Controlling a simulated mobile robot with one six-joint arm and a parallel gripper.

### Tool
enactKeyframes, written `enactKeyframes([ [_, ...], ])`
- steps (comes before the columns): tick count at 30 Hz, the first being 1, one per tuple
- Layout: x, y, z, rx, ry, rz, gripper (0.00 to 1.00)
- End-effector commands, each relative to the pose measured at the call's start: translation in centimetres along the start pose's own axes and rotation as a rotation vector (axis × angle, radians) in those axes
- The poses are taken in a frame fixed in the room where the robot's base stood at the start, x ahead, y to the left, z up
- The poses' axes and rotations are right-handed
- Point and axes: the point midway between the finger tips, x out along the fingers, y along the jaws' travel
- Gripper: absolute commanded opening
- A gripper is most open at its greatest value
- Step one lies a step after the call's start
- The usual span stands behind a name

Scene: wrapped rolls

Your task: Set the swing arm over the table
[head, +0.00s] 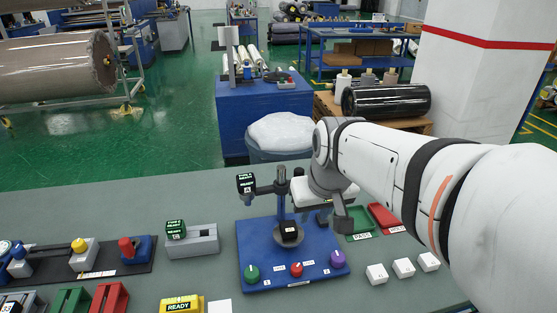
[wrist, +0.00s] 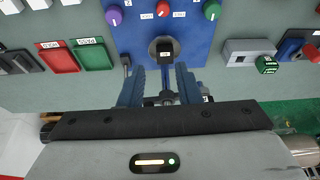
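The swing arm (head: 264,189) reaches left from a dark post (head: 282,190) on a blue board (head: 262,262). A black labelled head (head: 246,184) hangs at its outer end. The round grey table (head: 278,239) stands in front of the post, with a black labelled block (head: 290,232) on it; the arm points away to its left, not over it. In the wrist view my gripper (wrist: 160,80) is open, its blue fingers apart on either side of the post area, short of the table (wrist: 153,50). Whether they touch anything is unclear.
Green, red and purple knobs (head: 337,258) line the board's front edge. A grey holder (head: 193,243) with a green-labelled block stands left. Green and red trays (head: 384,216) and white labelled blocks (head: 403,268) lie right. The bench behind the board's left is clear.

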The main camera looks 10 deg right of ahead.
Motion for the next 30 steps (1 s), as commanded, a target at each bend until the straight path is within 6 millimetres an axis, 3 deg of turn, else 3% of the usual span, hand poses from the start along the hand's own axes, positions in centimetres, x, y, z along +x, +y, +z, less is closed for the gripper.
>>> enactKeyframes([
  [1,1.2,0.8,-1.8,-0.001,0.003,-0.001,0.26],
  [6,3.3,3.3,-7.4,-0.02,0.025,-0.009,0.12],
  [12,5.5,6.0,-11.9,-0.038,0.049,-0.012,0.0],
  [18,6.4,7.2,-13.7,-0.047,0.06,-0.012,0.0],
  [30,6.5,7.2,-13.8,-0.048,0.06,-0.012,0.0],
])
